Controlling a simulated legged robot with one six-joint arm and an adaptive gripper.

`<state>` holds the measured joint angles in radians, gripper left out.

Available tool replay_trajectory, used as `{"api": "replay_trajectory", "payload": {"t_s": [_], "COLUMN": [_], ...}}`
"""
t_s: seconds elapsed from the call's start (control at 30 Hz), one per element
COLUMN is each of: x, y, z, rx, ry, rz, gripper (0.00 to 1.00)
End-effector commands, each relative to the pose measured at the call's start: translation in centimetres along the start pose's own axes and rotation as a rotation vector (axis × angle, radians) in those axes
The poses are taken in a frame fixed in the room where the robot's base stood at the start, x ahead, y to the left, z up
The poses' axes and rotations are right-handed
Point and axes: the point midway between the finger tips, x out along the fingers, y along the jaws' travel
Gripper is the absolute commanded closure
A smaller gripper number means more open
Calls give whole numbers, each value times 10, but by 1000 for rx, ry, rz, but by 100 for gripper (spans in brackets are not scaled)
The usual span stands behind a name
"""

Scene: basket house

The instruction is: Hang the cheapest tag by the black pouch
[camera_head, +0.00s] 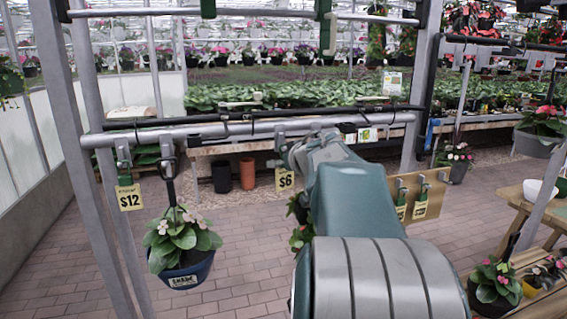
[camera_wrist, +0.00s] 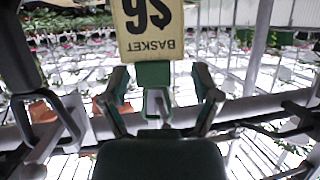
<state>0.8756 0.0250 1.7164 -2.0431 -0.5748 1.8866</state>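A $6 tag (camera_head: 285,181) hangs from a clip on the grey rail; it fills the top of the wrist view upside down (camera_wrist: 148,28). My gripper (camera_wrist: 161,82) has its fingers spread on both sides of the tag's green clip (camera_wrist: 156,76), with gaps visible. In the head view my arm hides most of the gripper. A $12 tag (camera_head: 129,198) hangs at the rail's left end. A dark blue hanging pot (camera_head: 182,277) holds a plant. I cannot make out a black pouch for certain.
The grey rail (camera_head: 215,130) runs across in front, between upright posts (camera_head: 75,140). A hanging plant (camera_head: 302,236) is partly hidden behind my arm. A wooden table (camera_head: 530,210) with pots stands at right. Brick floor (camera_head: 60,270) is open at left.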

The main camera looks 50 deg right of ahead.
Motion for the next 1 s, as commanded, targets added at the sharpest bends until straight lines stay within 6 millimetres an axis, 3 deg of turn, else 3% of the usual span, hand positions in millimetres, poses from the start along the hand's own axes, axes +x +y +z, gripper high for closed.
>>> {"api": "replay_trajectory", "payload": {"t_s": [0.33,0.8,1.0], "x": [-10,-100,-117], "y": [1,1,0], "z": [-1,0,1], "rx": [0,0,1], "ry": [2,2,0], "rz": [3,4,0], "gripper": [19,19,19]}}
